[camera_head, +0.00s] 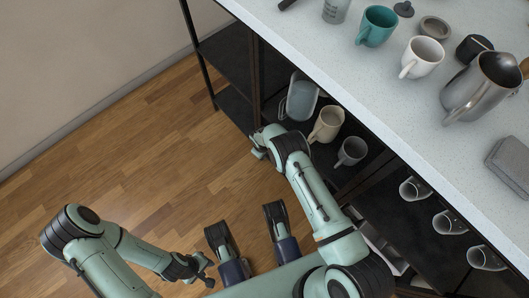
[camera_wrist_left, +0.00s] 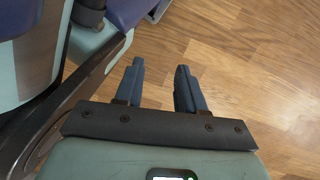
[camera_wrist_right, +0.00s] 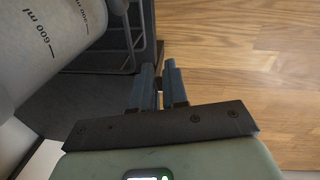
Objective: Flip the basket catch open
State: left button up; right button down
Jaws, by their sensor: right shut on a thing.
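The basket (camera_wrist_right: 122,60) shows in the right wrist view as dark wire-like sides just beyond my right gripper (camera_wrist_right: 160,68). That gripper's fingers are close together, with a small dark piece between them, which I take for the catch (camera_wrist_right: 158,84). Its shape and position are mostly hidden by the fingers. In the head view my right gripper (camera_head: 257,150) is at the front edge of the shelf, and the basket is hard to make out. My left gripper (camera_wrist_left: 156,82) is open and empty above the floor; it shows small in the head view (camera_head: 208,272).
A large container marked 600 ml (camera_wrist_right: 50,45) stands beside my right gripper. Mugs (camera_head: 327,124) stand on the dark shelf. Teal and white mugs and a metal kettle (camera_head: 480,88) are on the white counter (camera_head: 400,110). The wooden floor (camera_head: 150,160) at left is clear.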

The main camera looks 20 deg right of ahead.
jog(key=c, duration=1.4)
grip_release()
